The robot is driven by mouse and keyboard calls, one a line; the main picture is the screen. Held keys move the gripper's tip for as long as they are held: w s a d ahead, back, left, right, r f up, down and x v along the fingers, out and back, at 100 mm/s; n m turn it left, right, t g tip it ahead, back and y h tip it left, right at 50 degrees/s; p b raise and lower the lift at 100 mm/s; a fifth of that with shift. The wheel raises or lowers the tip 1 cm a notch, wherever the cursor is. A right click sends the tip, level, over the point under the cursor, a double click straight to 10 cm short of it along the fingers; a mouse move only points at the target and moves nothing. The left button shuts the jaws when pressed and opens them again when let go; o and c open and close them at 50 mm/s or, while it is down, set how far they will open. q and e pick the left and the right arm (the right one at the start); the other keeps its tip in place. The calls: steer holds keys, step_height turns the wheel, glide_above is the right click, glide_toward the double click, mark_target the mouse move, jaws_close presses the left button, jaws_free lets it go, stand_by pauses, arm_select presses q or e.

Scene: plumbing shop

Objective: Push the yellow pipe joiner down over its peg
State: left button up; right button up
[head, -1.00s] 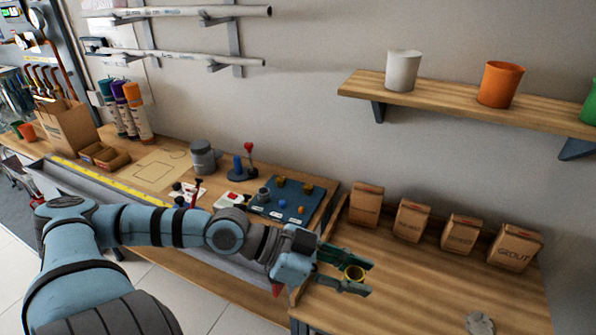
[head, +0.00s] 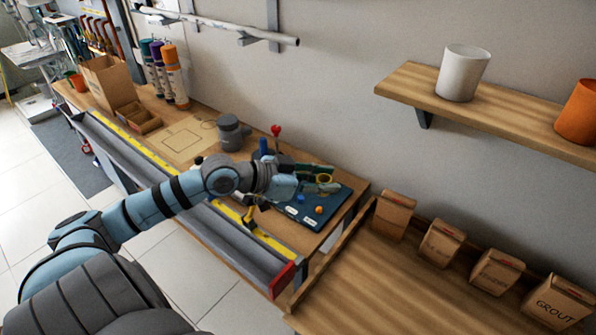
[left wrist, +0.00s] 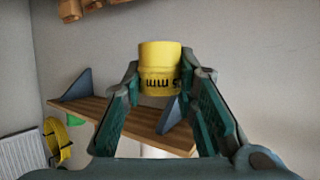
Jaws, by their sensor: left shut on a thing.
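The yellow pipe joiner (head: 325,179) is a short ring in the jaws of my left gripper (head: 322,178), over the far part of the dark blue board (head: 334,208) on the bench. The left wrist view shows the joiner (left wrist: 160,66) close up, with dark lettering, between the fingertips of the left gripper (left wrist: 160,88). I cannot make out the joiner's peg; the arm and jaws cover part of the board. I cannot tell the gap between joiner and board. My right gripper is not in view.
A small orange piece (head: 319,210) and a blue piece (head: 301,197) are on the board. A grey canister (head: 230,133) and a red-topped lever (head: 276,131) stand behind the arm. Grout bags (head: 440,243) line the right bench, whose front is clear.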

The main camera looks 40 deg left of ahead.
arm_select(q)
steer(key=w+a+n+t+y, duration=0.1)
steer(key=w+a+n+y, duration=0.1)
steer(key=a, duration=0.2)
steer(key=n+y+p, duration=0.4)
steer(key=n+y, duration=0.2)
steer(key=y, duration=0.2)
glide_above(301, 197)
steer(key=shift+t, duration=0.3)
step_height(301, 197, down, 13)
steer(key=shift+a, duration=0.1)
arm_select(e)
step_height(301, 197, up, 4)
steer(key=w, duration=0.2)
arm_select(q)
steer(key=shift+f+n, duration=0.3)
steer(key=shift+f, duration=0.05)
step_height(301, 197, down, 5)
steer(key=b, duration=0.5)
steer(key=shift+f, duration=0.2)
steer(key=shift+s+r, duration=0.1)
steer(key=shift+r, duration=0.1)
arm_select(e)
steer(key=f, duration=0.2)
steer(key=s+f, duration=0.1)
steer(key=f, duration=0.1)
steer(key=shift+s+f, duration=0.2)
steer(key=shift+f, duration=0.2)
